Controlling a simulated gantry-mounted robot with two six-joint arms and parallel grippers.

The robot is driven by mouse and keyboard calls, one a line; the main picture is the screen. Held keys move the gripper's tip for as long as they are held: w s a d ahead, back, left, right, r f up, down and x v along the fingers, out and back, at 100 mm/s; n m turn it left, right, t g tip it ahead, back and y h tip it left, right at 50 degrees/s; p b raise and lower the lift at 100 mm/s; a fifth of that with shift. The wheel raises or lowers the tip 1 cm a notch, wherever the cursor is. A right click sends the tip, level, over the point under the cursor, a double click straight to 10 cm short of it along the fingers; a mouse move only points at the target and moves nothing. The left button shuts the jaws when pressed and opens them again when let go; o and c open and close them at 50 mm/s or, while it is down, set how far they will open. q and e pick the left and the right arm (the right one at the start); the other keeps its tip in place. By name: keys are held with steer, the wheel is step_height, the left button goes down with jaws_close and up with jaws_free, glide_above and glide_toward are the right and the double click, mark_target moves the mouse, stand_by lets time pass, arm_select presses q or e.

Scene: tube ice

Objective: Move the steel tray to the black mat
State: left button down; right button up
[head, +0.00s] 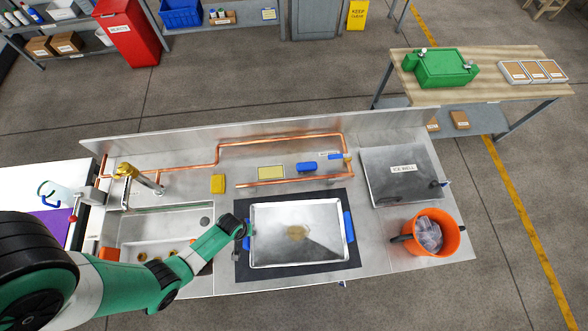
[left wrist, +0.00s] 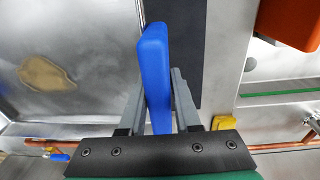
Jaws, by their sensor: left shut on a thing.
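The steel tray (head: 275,215) is a shallow rectangle with blue handles at its left and right ends and a brownish patch in its middle. It lies over the black mat (head: 345,262), whose dark border shows around it; I cannot tell whether it touches the mat. My left gripper (head: 240,226) is at the tray's left end. In the left wrist view, the left gripper (left wrist: 157,105) is shut on the blue left handle (left wrist: 154,60), and part of the tray (left wrist: 95,45) shows beside it. My right gripper is not in view.
A sink (head: 140,238) with a brass tap (head: 126,171) is left of the mat. Copper pipes (head: 280,137) run along the back. A yellow sponge-like block (head: 218,184) lies behind the mat. An ice well lid (head: 400,178) and an orange bucket (head: 447,235) are at the right.

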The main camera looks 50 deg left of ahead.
arm_select(q)
steer(key=shift+s+a+n, duration=0.25)
steer(key=shift+a+n, duration=0.05)
steer(key=shift+a, duration=0.4)
step_height(320, 180, down, 4)
steer(key=b, duration=0.3)
steer(key=shift+w+r+b, duration=0.1)
steer(key=shift+r+b, duration=0.1)
steer(key=shift+b, duration=0.15)
steer(key=shift+f+b, duration=1.25)
steer(key=shift+f, duration=1.1)
steer(key=c, duration=1.1)
jaws_free()
steer(key=shift+f, duration=0.1)
steer(key=o, duration=0.5)
